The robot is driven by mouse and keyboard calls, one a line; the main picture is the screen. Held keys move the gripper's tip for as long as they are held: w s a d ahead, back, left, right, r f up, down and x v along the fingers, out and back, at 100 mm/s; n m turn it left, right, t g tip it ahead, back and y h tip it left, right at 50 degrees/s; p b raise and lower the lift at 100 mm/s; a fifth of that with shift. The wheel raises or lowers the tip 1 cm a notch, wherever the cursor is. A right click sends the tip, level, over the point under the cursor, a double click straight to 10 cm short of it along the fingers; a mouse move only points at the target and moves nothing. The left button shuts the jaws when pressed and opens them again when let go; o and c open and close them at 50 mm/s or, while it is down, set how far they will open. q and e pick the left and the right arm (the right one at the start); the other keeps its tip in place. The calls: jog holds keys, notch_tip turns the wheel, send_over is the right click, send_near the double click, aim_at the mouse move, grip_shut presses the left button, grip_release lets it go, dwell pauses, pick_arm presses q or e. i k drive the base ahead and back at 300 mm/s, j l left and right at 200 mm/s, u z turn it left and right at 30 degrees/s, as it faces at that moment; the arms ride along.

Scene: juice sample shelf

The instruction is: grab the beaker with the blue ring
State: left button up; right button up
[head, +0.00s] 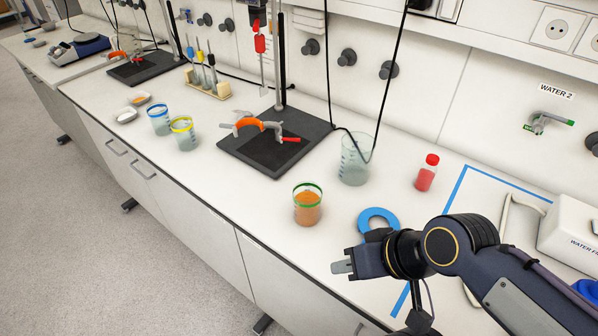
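The beaker with the blue ring (159,123) stands upright on the white bench at the left, near its front edge. It is clear glass with pale contents. A beaker with a yellow ring (184,138) stands just right of it, and a beaker with a green ring (307,208) holding orange liquid stands farther right. My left gripper is out of view.
A black stand base (258,160) with an orange-handled clamp lies behind the beakers. A large clear beaker (354,165), a red bottle (427,173) and a blue ring (378,217) are on the right. A pipette rack (208,88) stands behind. Bench between the yellow- and green-ringed beakers is clear.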

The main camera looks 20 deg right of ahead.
aim_at(158, 114)
jog(key=i+j+z, duration=0.1)
jog(key=i+j, duration=0.55)
jog(key=i+j+z, duration=0.1)
jog(key=i+j, duration=0.65)
jog(key=i+j+z, duration=0.15)
jog(key=i+j, duration=0.55)
jog(key=j, duration=0.1)
